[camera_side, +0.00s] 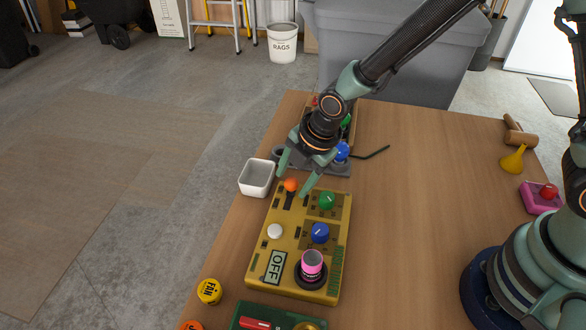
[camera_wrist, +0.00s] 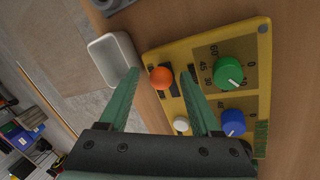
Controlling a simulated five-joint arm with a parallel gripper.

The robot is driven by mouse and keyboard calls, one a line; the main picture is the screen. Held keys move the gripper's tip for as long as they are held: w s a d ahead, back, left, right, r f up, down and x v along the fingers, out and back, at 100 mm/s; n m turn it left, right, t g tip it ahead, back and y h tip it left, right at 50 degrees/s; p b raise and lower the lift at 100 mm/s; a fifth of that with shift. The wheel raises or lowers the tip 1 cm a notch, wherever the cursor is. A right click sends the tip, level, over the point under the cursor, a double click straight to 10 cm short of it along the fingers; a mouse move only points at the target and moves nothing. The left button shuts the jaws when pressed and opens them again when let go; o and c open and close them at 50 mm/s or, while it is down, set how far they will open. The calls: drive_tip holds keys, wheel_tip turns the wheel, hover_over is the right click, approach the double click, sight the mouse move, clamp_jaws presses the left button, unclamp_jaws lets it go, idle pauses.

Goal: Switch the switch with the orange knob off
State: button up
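The orange knob (camera_side: 291,185) is at the upper left of a yellow control panel (camera_side: 262,240) on the table, on a dark slot. In the wrist view the orange knob (camera_wrist: 161,77) shows between my gripper's two fingers. My gripper (camera_side: 292,181) is open and empty, with its fingers spread on either side of the knob. I cannot tell whether either finger touches it. The panel also bears a white knob (camera_side: 275,231), a green dial (camera_side: 327,200), a blue dial (camera_side: 320,233), a pink knob (camera_side: 312,262) and an "OFF" display (camera_side: 275,267).
A white bin (camera_side: 256,178) stands left of the panel at the table edge. Another device with a blue knob (camera_side: 342,151) lies behind my gripper. A green panel (camera_side: 250,317) is in front. The table (camera_side: 410,190) is clear right of the panel.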

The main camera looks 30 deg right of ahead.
drive_tip(key=v, duration=1.2)
drive_tip(key=shift+d+r, duration=0.1)
drive_tip(key=s+d+r+m+t+h, duration=0.1)
drive_tip(key=s+d+r+m, duration=0.2)
drive_tip(key=d+m, duration=0.6)
drive_tip(key=s+d+r+m+t, duration=0.1)
drive_tip(key=s+d+r+m, duration=0.3)
drive_tip(key=d+m, duration=0.5)
drive_tip(key=r+m, duration=0.1)
drive_tip(key=m, duration=0.2)
drive_tip(key=shift+s+r+m+h, duration=0.15)
drive_tip(key=shift+r+m+h, duration=0.15)
drive_tip(key=shift+h, duration=0.1)
drive_tip(key=shift+o, duration=0.3)
